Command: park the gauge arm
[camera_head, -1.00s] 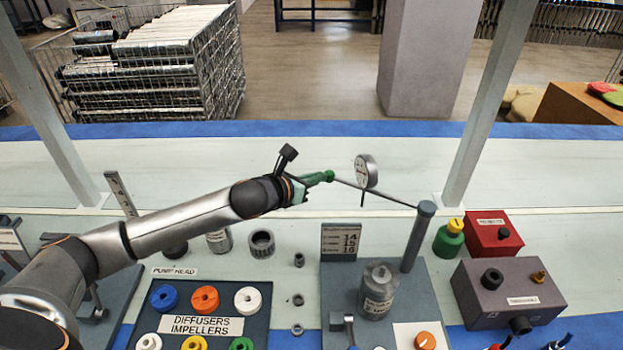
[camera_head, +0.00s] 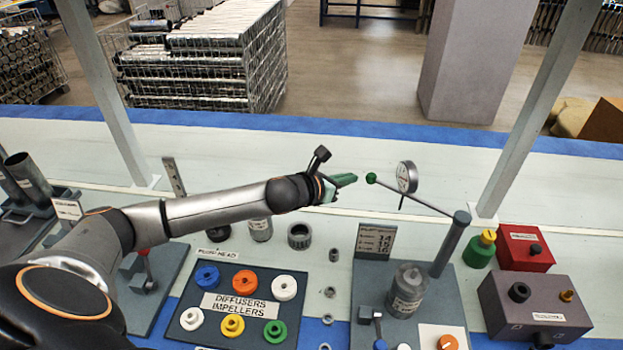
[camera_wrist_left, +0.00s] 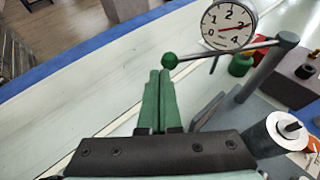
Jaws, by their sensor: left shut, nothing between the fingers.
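The gauge arm (camera_head: 428,204) is a thin rod with a green ball (camera_head: 371,178) at its free left end and a round white dial gauge (camera_head: 407,177) on it. It reaches left and slightly up from a grey post (camera_head: 450,243). In the left wrist view the ball (camera_wrist_left: 169,60) is just beyond my fingertips, and the dial (camera_wrist_left: 229,25) is at upper right. My left gripper (camera_head: 350,179) has green fingers pressed together, empty, a short gap left of the ball. It also shows in the left wrist view (camera_wrist_left: 159,75). My right gripper is not in view.
Below the gauge arm, a grey cylinder (camera_head: 407,290) stands on the grey base plate. A small sign (camera_head: 373,244) stands behind it. A green bottle (camera_head: 479,252), a red box (camera_head: 525,248) and a grey box (camera_head: 535,308) are at right. A tray of coloured rings (camera_head: 290,262) lies at left.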

